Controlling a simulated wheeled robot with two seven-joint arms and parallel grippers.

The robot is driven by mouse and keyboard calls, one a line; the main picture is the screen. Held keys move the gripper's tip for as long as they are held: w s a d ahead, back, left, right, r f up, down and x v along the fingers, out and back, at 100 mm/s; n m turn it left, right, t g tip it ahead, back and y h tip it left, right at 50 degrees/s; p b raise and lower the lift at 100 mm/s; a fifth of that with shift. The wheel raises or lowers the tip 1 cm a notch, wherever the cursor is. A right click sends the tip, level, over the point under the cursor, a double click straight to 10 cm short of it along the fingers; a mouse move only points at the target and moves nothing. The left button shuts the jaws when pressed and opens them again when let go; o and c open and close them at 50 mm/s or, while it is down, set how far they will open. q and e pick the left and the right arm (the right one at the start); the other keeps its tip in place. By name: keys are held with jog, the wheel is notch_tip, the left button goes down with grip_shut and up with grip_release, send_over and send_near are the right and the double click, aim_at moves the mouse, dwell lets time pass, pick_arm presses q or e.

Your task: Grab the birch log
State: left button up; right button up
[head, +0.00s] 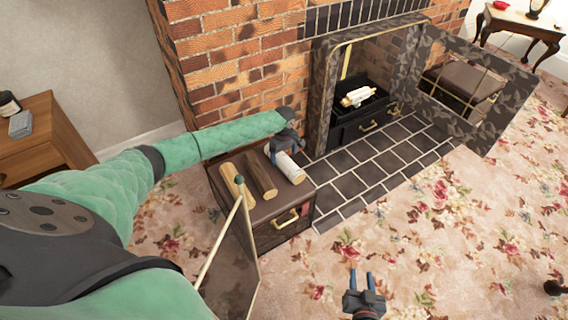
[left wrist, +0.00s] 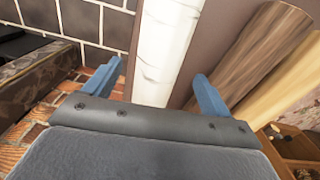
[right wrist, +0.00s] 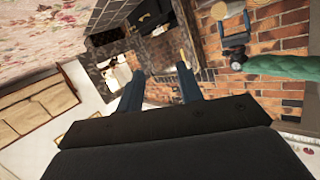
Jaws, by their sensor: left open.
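The white birch log (head: 290,168) lies on top of a brown box (head: 265,208), the rightmost of the logs there. My left gripper (head: 283,150) is over the far end of the birch log. In the left wrist view the birch log (left wrist: 162,50) runs between the two open blue fingers of the left gripper (left wrist: 158,85). I cannot tell whether the fingers touch it. My right gripper (head: 361,280) is open and empty above the carpet. Its spread fingers also show in the right wrist view (right wrist: 158,88).
A dark brown log (head: 261,175) and a yellowish log (head: 230,184) lie beside the birch log. Another pale log (head: 356,97) lies in the fireplace. The tiled hearth (head: 375,165) is clear.

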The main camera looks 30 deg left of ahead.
aim_at(284, 157)
pick_arm(q)
notch_tip(284, 157, down, 4)
jog(key=shift+w+r+b, duration=0.1)
jog(key=shift+w+b, duration=0.05)
jog(key=shift+b, duration=0.3)
pick_arm(e)
jog(key=w+r+t, duration=0.3)
jog(key=r, duration=0.7)
jog(key=shift+r+t+y, duration=0.2)
jog(key=shift+t+y, duration=0.1)
pick_arm(q)
jog(key=shift+c, duration=0.4)
jog(key=c, duration=1.3)
jog(key=shift+o, duration=0.2)
jog(key=shift+r, duration=0.15)
pick_arm(e)
jog(key=shift+f, duration=0.1)
